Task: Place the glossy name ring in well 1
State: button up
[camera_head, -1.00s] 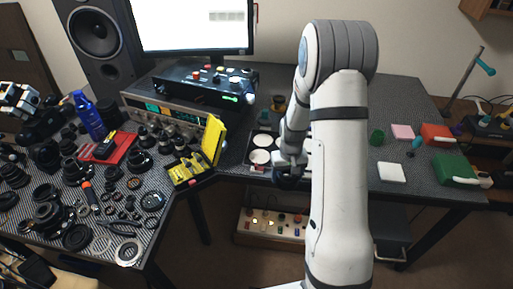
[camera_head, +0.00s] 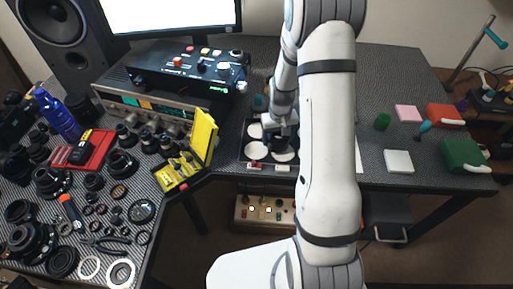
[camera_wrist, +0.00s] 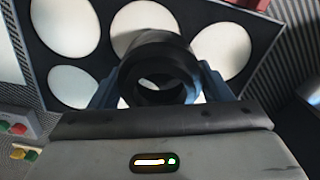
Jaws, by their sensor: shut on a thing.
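My gripper (camera_wrist: 160,88) is shut on a glossy black ring (camera_wrist: 155,48), its blue fingers on either side of it in the wrist view. The ring's opening faces the camera, and a pale surface shows through it. The dark well tray (camera_wrist: 112,62) is beyond the ring, with several round white wells. One white well (camera_wrist: 65,24) is at upper left and another (camera_wrist: 222,50) is to the right. In the head view, my gripper (camera_head: 280,138) is over the tray (camera_head: 244,141). I cannot tell which well is number 1, or whether the ring touches the tray.
A yellow open case (camera_head: 203,138) stands left of the tray. Behind are a black box with knobs (camera_head: 185,80) and a silver instrument (camera_head: 150,110). Several lens parts crowd the left table. A white pad (camera_head: 398,161) and a green box (camera_head: 463,155) lie at right.

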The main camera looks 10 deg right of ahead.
aim_at(256, 150)
jog(key=shift+w+a+r, duration=0.15)
jog(key=shift+w+a, duration=0.05)
jog(key=shift+a, duration=0.15)
jog(key=a+r+n+b, duration=0.3)
jog(key=a+r+b, duration=0.1)
jog(key=a+r, duration=0.3)
notch_tip(256, 150, down, 9)
jog(key=shift+p, duration=0.3)
jog(key=shift+f, duration=0.25)
jog(key=o, duration=0.7)
jog(key=shift+r, duration=0.1)
